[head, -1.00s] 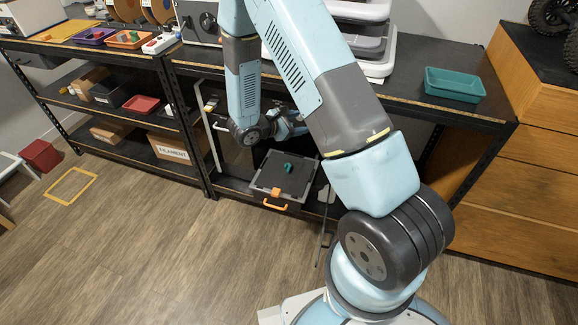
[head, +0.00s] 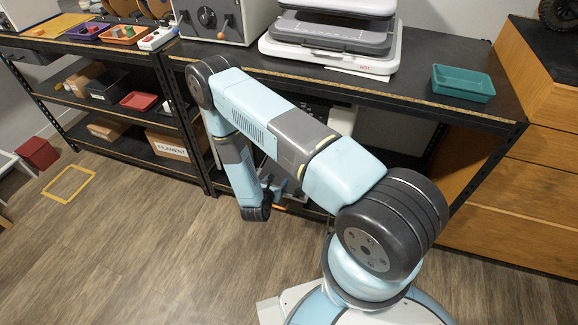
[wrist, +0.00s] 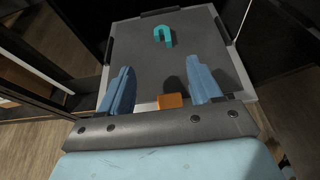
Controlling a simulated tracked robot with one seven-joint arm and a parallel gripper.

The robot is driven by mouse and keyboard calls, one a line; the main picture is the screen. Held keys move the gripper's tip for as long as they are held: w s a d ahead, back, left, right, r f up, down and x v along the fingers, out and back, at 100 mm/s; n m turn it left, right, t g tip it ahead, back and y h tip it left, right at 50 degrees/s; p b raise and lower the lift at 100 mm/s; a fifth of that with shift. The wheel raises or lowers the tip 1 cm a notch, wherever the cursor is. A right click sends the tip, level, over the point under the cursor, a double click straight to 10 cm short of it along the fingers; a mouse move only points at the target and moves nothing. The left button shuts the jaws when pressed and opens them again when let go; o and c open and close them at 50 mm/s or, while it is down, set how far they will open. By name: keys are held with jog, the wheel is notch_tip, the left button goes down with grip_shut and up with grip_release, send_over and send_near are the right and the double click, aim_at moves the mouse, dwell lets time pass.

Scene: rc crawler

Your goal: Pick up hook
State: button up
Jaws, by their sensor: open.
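In the wrist view, a small teal hook (wrist: 162,36) lies on the dark surface of a grey-rimmed drawer or tray (wrist: 140,70), near its far side. My gripper (wrist: 160,82) is open and empty, its two blue fingers apart. The hook shows beyond the fingertips, between their lines, and is not touched. An orange part (wrist: 171,101) shows at the drawer's near edge, between the fingers. In the head view, my gripper (head: 285,185) is partly hidden by my arm, and the hook is hidden.
A black workbench (head: 400,88) stands over the drawer, with a teal tray (head: 463,83) on top and a white machine (head: 330,50) at its back. Shelves with boxes stand at left, and a wooden cabinet (head: 500,190) stands at right. The floor in front is clear.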

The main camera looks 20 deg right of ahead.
jog(key=x, duration=1.3)
jog(key=shift+w+d+f, duration=0.1)
jog(key=shift+w+d, duration=0.05)
jog(key=shift+d, duration=0.35)
jog(key=shift+a+f, duration=0.1)
jog(key=c, duration=1.1)
